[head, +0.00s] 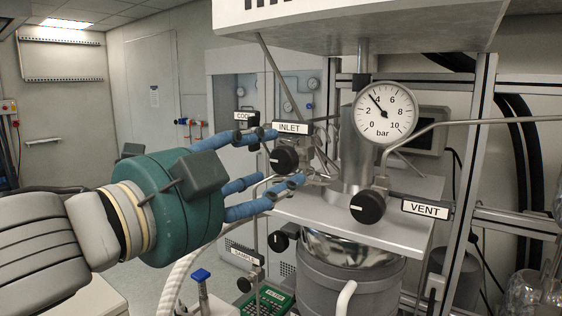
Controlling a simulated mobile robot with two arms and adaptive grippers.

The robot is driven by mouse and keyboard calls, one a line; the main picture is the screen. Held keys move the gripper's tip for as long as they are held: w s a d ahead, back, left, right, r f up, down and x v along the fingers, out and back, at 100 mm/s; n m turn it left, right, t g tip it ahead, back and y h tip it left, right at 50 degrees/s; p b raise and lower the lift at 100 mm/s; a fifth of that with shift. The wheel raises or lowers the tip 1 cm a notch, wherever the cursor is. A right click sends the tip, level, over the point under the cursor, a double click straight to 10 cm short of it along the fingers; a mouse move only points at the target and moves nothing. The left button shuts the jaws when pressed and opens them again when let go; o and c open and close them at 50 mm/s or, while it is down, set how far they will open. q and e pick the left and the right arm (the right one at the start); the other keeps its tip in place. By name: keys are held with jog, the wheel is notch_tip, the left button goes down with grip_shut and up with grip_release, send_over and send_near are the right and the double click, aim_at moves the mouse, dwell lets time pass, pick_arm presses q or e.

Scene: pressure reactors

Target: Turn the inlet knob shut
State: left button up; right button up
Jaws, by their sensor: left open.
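The inlet knob (286,160) is round and black with a white pointer line on its face, just below the "INLET" label (291,128). My left gripper (283,157), teal with blue fingers, reaches in from the left and is open. Its upper finger ends just above and left of the knob, and its lower finger ends just below it. The knob lies between these fingertips in the picture; I cannot tell whether any finger touches it. My right gripper is not in view.
The vent knob (368,206) with its "VENT" label (425,208) is to the right. A pressure gauge (385,112) reads near 4 bar. Thin metal pipes run around the inlet valve. The steel reactor vessel (350,250) is below the metal plate (390,228). A blue-topped fitting (201,275) stands below my gripper.

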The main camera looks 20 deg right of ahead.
pick_arm(q)
jog(key=v, duration=0.8)
jog(key=shift+s, duration=0.15)
